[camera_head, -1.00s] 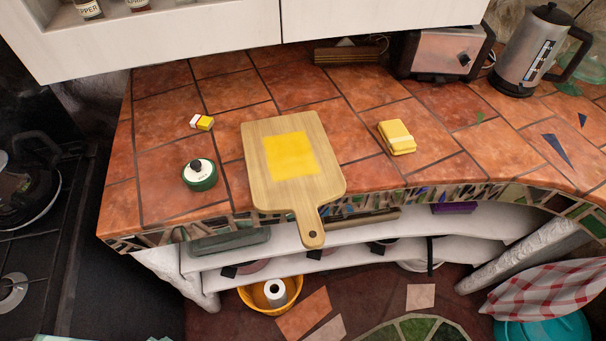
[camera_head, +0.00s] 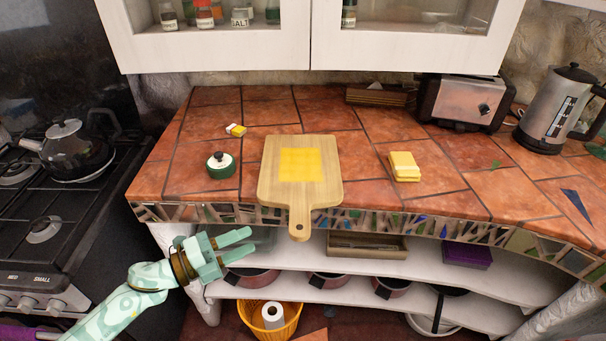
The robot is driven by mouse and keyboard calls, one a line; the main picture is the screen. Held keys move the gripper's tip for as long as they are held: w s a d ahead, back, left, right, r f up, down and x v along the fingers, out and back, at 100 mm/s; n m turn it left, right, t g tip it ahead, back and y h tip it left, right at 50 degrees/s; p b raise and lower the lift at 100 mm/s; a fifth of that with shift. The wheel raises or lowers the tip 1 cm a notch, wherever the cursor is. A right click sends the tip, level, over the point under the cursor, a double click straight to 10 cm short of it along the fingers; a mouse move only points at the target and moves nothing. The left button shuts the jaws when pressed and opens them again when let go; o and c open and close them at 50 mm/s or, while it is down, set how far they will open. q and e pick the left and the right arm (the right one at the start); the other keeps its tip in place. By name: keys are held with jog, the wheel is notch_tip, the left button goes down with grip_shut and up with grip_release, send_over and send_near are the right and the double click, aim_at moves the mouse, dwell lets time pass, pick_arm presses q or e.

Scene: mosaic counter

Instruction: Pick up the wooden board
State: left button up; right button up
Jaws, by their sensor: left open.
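The wooden board (camera_head: 272,183) lies flat on the tiled counter (camera_head: 364,143) in the head view. A yellow square (camera_head: 300,165) shows on its top. Its handle, with a hole, sticks out past the counter's front edge. My left gripper (camera_head: 245,245) is open and empty, in front of the counter and below its edge. Its fingers point right, toward the board's handle, with a gap between them and the handle. My right gripper is not in view.
A toaster (camera_head: 464,102) and kettle (camera_head: 559,108) stand at the back right. Shelves with pans run below.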

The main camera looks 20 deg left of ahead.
pick_arm(q)
send_near(299, 211)
jog(key=w+d+f, duration=0.2)
jog(key=w+d, duration=0.1)
jog(key=x, duration=0.3)
jog(key=r+x, duration=0.1)
jog(key=x, duration=0.1)
jog(key=shift+w+d+b, duration=0.2)
jog(key=shift+d+b, duration=0.05)
jog(key=shift+b, duration=0.05)
grip_shut()
jog(key=shift+r, duration=0.1)
